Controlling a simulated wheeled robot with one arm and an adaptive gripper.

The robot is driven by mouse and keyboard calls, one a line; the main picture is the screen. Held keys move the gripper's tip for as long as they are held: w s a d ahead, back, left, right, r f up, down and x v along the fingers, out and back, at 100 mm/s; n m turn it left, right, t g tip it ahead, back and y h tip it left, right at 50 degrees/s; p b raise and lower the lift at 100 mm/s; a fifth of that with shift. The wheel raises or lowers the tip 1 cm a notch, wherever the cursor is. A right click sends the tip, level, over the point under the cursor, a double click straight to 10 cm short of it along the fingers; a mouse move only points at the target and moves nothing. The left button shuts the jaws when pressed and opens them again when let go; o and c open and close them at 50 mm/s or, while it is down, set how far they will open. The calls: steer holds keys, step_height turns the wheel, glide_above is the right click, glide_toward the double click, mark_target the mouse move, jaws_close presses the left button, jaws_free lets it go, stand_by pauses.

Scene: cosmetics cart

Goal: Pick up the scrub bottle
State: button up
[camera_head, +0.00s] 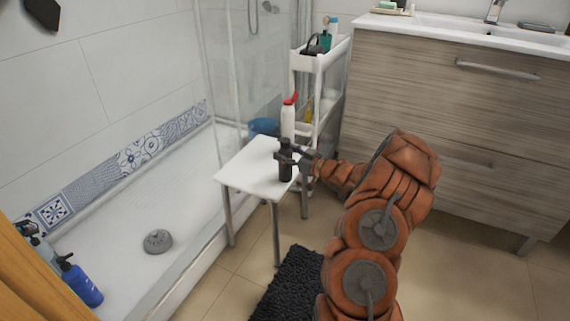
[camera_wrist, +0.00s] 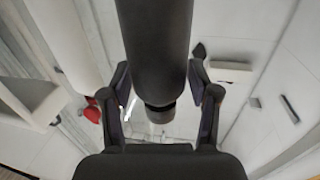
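The scrub bottle, a dark upright bottle (camera_head: 286,170), is at the right part of a small white table (camera_head: 246,170). I cannot tell whether its base touches the tabletop. My gripper (camera_head: 287,157) reaches it from the right at about mid-height. In the wrist view the dark bottle (camera_wrist: 155,45) fills the gap between the two fingers of my gripper (camera_wrist: 158,85).
A white bottle with a red top (camera_head: 288,117) stands behind the table, near a white shelf cart (camera_head: 318,62). A blue basin (camera_head: 264,127) is behind the table. The glass shower (camera_head: 228,70) is to the left, a wood-grain cabinet (camera_head: 450,100) to the right. A black mat (camera_head: 292,285) lies in front.

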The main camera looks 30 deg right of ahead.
steer(key=c, duration=0.9)
steer(key=shift+c, duration=0.2)
steer(key=shift+r, duration=0.15)
